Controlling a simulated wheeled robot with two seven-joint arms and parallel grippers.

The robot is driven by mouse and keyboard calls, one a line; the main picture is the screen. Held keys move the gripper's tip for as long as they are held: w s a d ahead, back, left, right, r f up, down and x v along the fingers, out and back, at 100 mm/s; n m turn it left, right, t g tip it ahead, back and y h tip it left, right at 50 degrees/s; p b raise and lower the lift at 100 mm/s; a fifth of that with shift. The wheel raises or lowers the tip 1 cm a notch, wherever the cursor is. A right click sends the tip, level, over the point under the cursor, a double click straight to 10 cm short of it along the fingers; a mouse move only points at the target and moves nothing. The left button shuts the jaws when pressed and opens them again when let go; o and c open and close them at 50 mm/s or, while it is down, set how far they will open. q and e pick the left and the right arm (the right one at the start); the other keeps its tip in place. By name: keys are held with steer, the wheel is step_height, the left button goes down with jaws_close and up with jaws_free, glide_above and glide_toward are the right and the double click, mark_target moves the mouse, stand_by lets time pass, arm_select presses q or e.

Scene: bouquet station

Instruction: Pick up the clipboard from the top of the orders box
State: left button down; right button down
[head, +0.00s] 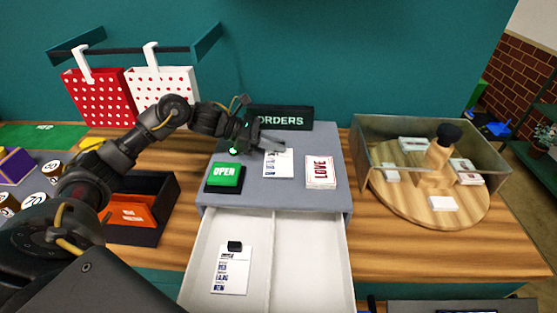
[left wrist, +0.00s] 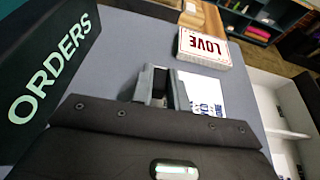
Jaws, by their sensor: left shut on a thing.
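The orders box (head: 325,150) is grey, with a black ORDERS sign (head: 281,118) at its back. A white clipboard (head: 278,164) with dark print is at the box's top, and it shows partly in the left wrist view (left wrist: 207,95). My left gripper (head: 262,146) is shut on the clipboard's far end, and its fingers (left wrist: 165,88) hide that end. I cannot tell whether the clipboard is lifted off the top. Another clipboard (head: 231,271) with a black clip lies in the left compartment of the open drawer (head: 262,255).
A green OPEN block (head: 226,175) and a LOVE card stack (head: 320,171) flank the clipboard closely. A clear-walled case (head: 372,150) with a round wooden board stands to the right. A dark tray (head: 155,190) with orange cards is to the left. Polka-dot bags (head: 100,95) hang behind.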

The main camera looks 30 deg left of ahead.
mark_target(283, 160)
stand_by(0.3)
arm_select(q)
steer(key=shift+r+b, duration=0.6)
steer(key=shift+b, duration=0.05)
steer(key=s+d+r+b, duration=0.4)
steer(key=s+d+r, duration=0.3)
steer(key=d+r, duration=0.4)
steer(key=shift+s+d+r, duration=0.35)
steer(key=shift+r, duration=0.05)
